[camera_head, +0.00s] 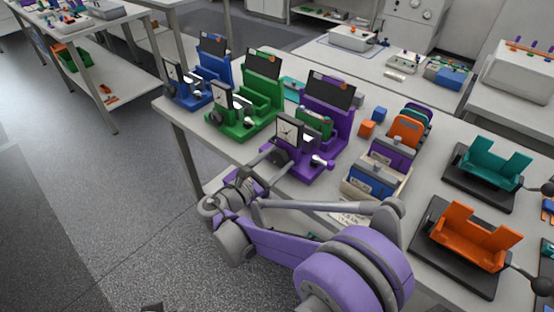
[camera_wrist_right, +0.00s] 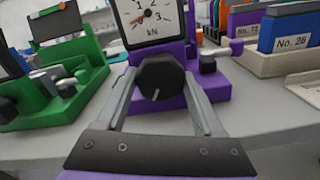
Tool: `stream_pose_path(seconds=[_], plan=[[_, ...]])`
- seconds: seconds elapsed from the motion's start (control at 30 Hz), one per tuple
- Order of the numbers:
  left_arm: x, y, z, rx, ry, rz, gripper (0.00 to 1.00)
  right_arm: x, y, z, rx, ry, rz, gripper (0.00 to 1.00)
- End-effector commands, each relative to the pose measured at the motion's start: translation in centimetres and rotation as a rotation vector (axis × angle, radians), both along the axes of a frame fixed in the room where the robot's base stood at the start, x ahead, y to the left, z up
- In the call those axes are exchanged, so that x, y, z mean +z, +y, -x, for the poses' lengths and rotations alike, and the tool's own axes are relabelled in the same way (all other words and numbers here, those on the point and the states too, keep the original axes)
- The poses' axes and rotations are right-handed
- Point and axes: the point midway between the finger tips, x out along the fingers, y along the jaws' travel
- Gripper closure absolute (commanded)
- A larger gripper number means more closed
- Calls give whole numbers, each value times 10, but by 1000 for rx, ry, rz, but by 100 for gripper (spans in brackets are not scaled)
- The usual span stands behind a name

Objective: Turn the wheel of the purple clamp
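The purple clamp (camera_head: 341,122) stands near the table's front edge, with a square dial gauge (camera_head: 288,132) at its front. In the right wrist view the purple clamp (camera_wrist_right: 222,92) shows its black faceted wheel (camera_wrist_right: 160,80) below the kN dial (camera_wrist_right: 150,18). A pale line marks the wheel's face. My right gripper (camera_wrist_right: 160,88) is open, with one finger on each side of the wheel. The fingertips are close to the wheel; I cannot tell whether they touch it. In the head view my right gripper (camera_head: 264,168) reaches the clamp's front. My left gripper is out of view.
A green clamp (camera_head: 259,98) and a blue clamp (camera_head: 214,74) stand left of the purple one. A cream rack (camera_head: 362,187) with upright packs is close on the right. Teal (camera_head: 489,158) and orange (camera_head: 470,236) holders stand farther right.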

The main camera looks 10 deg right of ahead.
Motion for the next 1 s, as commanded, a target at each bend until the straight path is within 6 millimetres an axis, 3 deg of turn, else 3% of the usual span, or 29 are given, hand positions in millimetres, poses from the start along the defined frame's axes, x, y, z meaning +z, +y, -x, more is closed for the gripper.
stream_pose_path(seconds=[0.03,0.3,0.73,1.0], plan=[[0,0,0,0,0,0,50,0,0,0,0,0,0,41],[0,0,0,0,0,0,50,0,0,0,0,0,0,87],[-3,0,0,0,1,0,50,0,1,-1,0,-226,-163,87],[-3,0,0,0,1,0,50,0,1,-1,0,-246,-177,87]])
